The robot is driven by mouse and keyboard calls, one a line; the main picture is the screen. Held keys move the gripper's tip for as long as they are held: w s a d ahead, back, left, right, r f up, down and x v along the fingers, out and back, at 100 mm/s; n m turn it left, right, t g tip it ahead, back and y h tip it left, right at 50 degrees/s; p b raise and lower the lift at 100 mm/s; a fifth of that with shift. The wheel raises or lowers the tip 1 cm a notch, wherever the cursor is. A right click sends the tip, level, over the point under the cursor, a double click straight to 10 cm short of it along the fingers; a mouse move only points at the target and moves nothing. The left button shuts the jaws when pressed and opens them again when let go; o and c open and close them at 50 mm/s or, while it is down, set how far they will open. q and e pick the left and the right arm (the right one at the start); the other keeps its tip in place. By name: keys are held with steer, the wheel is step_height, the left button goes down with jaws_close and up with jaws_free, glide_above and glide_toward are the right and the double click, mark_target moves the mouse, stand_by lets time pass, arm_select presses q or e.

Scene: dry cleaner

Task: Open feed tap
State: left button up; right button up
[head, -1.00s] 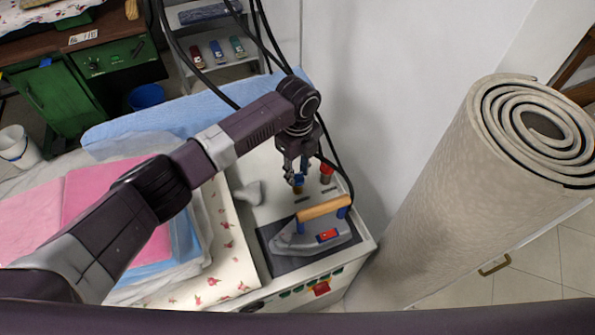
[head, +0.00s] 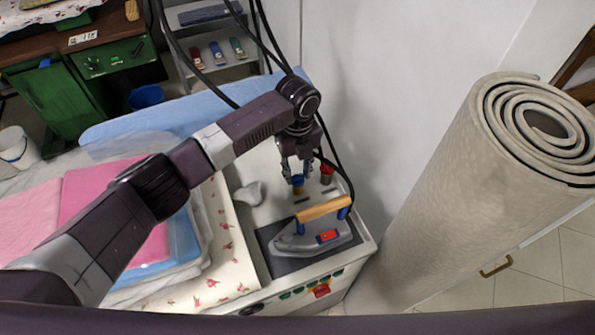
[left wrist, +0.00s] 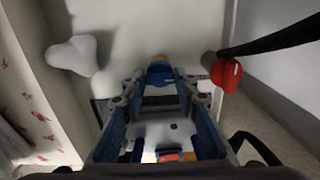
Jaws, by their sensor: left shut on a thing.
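A tap with a blue handle and a yellowish base (head: 298,186) stands on the pale top of the ironing unit, behind the iron. My left gripper (head: 297,174) comes down over it from above and is shut on its blue handle. In the left wrist view the blue handle (left wrist: 159,70) shows between the fingertips of the left gripper (left wrist: 160,90). A second tap with a red handle (head: 327,171) stands just to the right, apart from the fingers; it also shows in the left wrist view (left wrist: 226,75). My right gripper is out of view.
An iron with a wooden handle (head: 319,210) rests on a dark pad in front of the taps. A black hose runs close by the red tap. A white lump (head: 250,194) lies to the left. A rolled carpet (head: 455,180) leans at the right, and folded cloths (head: 115,210) lie at the left.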

mark_target(298, 176)
arm_select(q)
steer(key=o, duration=1.1)
steer(key=shift+o, duration=0.2)
steer(key=shift+r, duration=0.1)
step_height(298, 176, up, 12)
